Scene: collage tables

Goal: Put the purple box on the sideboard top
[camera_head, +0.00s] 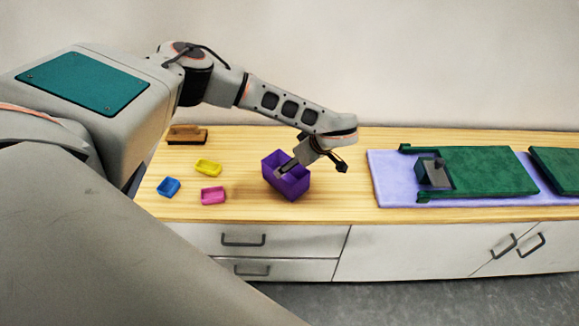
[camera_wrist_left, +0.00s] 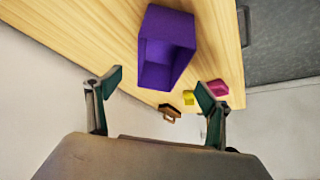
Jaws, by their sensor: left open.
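The purple box (camera_head: 294,187) is open-topped and empty. It appears to rest on the wooden sideboard top (camera_head: 345,205), near the middle of the front part. My left gripper (camera_head: 312,169) is open just above and to the right of the box, with one finger overlapping the box opening in the head view. In the left wrist view the box (camera_wrist_left: 166,48) lies beyond the spread fingertips of my left gripper (camera_wrist_left: 158,78), with nothing held between them. Whether a finger touches the box is unclear. My right gripper is not in view.
Small yellow (camera_head: 208,167), blue (camera_head: 168,187) and pink (camera_head: 212,196) trays lie left of the box, with a brown wooden block (camera_head: 187,135) behind. A lavender mat (camera_head: 390,190) with green boards (camera_head: 490,170) and a grey block (camera_head: 433,173) covers the right side.

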